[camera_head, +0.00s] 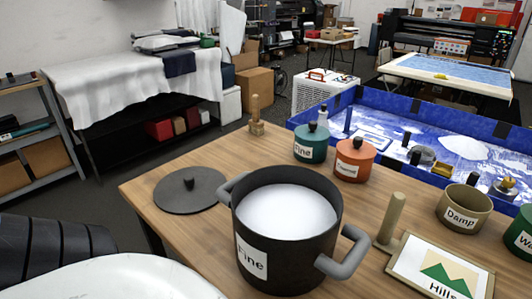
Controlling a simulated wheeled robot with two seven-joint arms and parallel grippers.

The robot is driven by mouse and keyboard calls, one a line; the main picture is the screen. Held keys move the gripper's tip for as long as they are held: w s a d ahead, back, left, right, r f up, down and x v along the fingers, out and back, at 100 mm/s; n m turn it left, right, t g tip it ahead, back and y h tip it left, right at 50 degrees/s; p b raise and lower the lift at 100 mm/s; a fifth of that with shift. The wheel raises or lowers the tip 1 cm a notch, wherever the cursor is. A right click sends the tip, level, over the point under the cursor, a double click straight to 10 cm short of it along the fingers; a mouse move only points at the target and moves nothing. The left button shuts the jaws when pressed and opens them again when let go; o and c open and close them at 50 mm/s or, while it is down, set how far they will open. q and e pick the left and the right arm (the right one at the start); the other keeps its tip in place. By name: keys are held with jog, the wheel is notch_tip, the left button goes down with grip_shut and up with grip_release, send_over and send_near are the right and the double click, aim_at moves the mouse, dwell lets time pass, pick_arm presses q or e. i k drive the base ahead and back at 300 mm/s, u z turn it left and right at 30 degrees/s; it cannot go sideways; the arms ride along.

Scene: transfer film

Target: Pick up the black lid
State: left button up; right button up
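The black lid (186,194) lies flat on the wooden table, left of the large pot, with its knob facing up. The black pot (267,258) labelled "Fine" stands at the table's front with its top open. It is filled with a white substance (286,211), and grey handles stick out on both sides. The lid lies just beyond the pot's left handle; whether they touch is hard to tell. Neither of my grippers shows in the head view.
A green jar (310,145), an orange jar (355,163) and a beige pot (460,214) labelled "Damp" stand on the wooden table (200,233). A framed "Hills" picture (440,266) lies at the right front. A blue-walled tray (380,101) holds several items behind.

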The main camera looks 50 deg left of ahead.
aim_at(191, 191)
jog(key=z, duration=0.4)
jog(key=k, duration=0.85)
jog(key=u, duration=1.45)
